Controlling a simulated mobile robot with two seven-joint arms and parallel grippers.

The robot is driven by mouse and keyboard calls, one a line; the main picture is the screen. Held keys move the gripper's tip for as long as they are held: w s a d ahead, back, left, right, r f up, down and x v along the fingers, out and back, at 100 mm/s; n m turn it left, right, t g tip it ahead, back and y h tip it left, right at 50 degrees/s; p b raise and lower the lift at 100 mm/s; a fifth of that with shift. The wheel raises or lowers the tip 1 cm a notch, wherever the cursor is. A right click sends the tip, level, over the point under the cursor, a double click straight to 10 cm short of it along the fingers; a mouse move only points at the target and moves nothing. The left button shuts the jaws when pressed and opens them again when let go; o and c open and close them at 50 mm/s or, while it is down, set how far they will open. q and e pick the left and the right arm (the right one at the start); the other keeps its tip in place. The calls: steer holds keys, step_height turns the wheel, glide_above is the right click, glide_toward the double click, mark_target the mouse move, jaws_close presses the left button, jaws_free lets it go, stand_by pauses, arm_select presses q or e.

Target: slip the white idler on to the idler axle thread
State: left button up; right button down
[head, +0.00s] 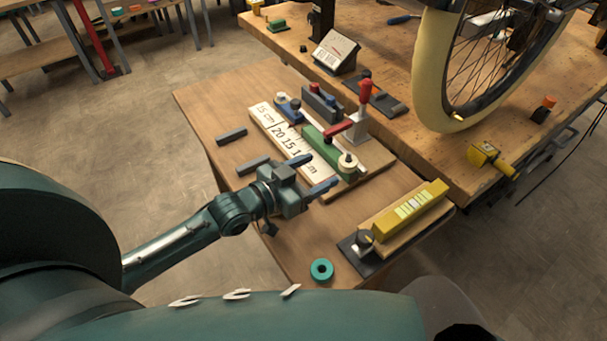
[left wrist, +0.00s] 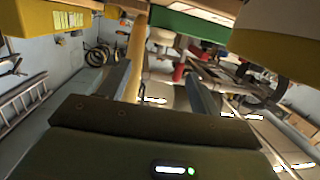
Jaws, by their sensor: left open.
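A cream-white round piece that looks like the white idler (head: 347,162) sits at the right end of a green block (head: 322,148) on the small table. A cream piece, probably the same one, shows beyond the fingers in the left wrist view (left wrist: 162,36), beside the green block. My left gripper (head: 318,171) is open just in front of the green block, one finger near its front edge and the other close to the cream piece. Nothing shows between the fingers (left wrist: 155,82). I cannot make out the idler axle thread. My right gripper is out of view.
A red-handled clamp (head: 358,118) stands behind the green block. A yellow block (head: 412,208) lies to the right and a teal ring (head: 321,269) near the front edge. Two grey bars lie left. The wheel (head: 428,75) stands over the wooden bench behind.

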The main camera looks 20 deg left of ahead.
arm_select(q)
steer(key=shift+v, duration=1.5)
